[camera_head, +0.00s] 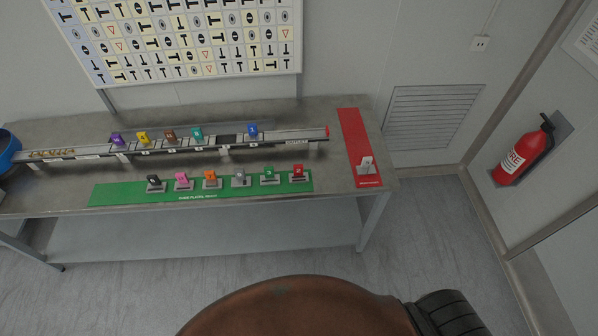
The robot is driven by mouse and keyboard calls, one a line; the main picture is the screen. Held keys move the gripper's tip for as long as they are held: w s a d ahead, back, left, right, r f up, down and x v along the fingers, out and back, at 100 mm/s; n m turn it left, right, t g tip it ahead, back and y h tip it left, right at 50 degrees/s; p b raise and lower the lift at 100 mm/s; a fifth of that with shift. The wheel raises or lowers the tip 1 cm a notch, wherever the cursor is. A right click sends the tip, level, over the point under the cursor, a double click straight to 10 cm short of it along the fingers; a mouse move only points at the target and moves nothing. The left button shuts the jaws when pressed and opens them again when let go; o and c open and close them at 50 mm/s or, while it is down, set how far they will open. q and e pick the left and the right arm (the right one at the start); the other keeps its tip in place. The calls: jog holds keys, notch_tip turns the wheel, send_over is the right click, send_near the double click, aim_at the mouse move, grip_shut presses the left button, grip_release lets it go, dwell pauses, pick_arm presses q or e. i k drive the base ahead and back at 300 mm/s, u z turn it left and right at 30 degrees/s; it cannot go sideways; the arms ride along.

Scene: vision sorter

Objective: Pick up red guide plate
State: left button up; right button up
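The red guide plate (298,171) stands upright on a small grey base at the right end of the green mat (100,195) on the metal table. To its left on the mat stand green, grey, orange, pink and black guide plates. Neither of my grippers shows in the head view, so I cannot see whether they are open or shut.
A rail (100,152) with purple, yellow, brown, teal and blue plates runs behind the mat. A red mat (352,135) with a white plate (366,165) lies at the table's right end. A fire extinguisher (523,152) hangs on the right wall. The floor right of the table is clear.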

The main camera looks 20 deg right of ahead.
aim_at(298, 177)
jog(key=u, duration=0.1)
jog(key=i, duration=1)
jog(key=z, duration=0.15)
